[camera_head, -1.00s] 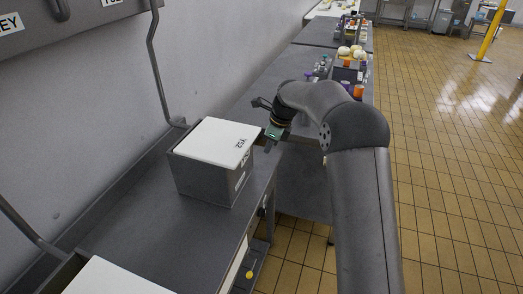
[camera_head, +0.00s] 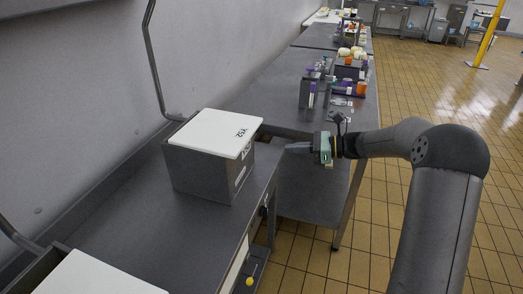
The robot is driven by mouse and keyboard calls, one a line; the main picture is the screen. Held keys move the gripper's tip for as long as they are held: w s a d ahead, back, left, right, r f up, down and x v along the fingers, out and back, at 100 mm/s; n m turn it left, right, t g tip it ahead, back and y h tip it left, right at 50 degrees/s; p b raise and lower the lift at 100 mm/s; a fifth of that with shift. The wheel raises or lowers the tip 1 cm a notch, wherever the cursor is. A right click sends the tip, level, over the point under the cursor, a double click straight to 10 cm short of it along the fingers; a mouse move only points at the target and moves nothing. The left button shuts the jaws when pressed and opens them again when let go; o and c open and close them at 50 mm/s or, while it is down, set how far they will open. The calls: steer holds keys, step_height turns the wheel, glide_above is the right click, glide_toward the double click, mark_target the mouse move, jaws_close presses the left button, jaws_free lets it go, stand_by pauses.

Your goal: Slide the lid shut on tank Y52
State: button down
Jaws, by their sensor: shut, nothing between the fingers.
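The tank Y52 (camera_head: 203,173) is a dark grey box standing on the grey counter. Its white lid (camera_head: 213,130), marked Y52, lies on top and covers nearly all of the opening; its right corner juts a little past the tank's wall. My gripper (camera_head: 288,148) is to the right of the tank, level with the lid's height in the picture, and points left towards it. It is shut and empty, and a gap shows between it and the tank.
Another white lid (camera_head: 95,277) is at the bottom left. A bent pipe (camera_head: 154,75) runs down the wall behind the tank. A rack with tubes (camera_head: 314,92) and other items stand on the farther counter. The tiled floor (camera_head: 430,100) at right is open.

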steer(key=d+t+y, duration=0.2)
steer(key=d+t, duration=0.1)
steer(key=m+p, duration=0.1)
steer(key=p, duration=0.1)
glide_toward(250, 137)
steer(key=x, duration=0.7)
steer(key=shift+s+r, duration=0.1)
